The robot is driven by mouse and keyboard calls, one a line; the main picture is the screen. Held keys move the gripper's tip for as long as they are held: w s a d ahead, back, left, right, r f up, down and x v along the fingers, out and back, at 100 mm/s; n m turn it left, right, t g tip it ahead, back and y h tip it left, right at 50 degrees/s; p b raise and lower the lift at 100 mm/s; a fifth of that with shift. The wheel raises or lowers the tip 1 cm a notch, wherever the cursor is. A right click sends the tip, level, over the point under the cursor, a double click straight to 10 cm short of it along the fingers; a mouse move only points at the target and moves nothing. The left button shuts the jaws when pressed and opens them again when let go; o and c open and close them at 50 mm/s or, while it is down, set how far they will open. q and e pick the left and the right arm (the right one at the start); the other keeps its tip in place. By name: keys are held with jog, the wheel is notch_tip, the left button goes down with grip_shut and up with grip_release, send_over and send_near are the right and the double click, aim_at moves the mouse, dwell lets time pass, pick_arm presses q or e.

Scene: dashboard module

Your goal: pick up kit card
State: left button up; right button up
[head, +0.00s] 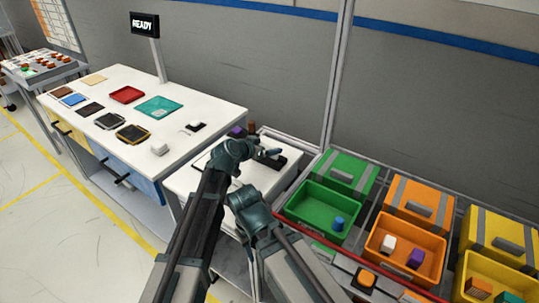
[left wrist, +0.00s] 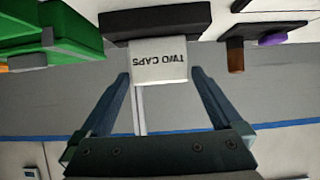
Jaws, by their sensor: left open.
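The kit card (left wrist: 159,64) is white, with the words "TWO CAPS" upside down in the left wrist view. It stands at a black holder (left wrist: 155,22). My left gripper (left wrist: 161,76) is open, with one finger on each side of the card and a visible gap to both edges. In the head view my left gripper (head: 268,153) is over the small white table by the black holder (head: 278,162). The card is mostly hidden there by the gripper. My right gripper cannot be made out.
A brown cylinder (head: 252,127) and a purple piece (head: 237,131) sit close behind the gripper. Green (head: 318,212), orange (head: 392,244) and yellow bins stand at the right. A white bench (head: 190,117) with trays stands at the left, a "READY" sign (head: 144,25) behind it.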

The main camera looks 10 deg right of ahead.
pick_arm(q)
jog(key=c, duration=1)
jog(key=shift+r, duration=0.15)
notch_tip(320, 180, up, 10)
jog(key=p, duration=1)
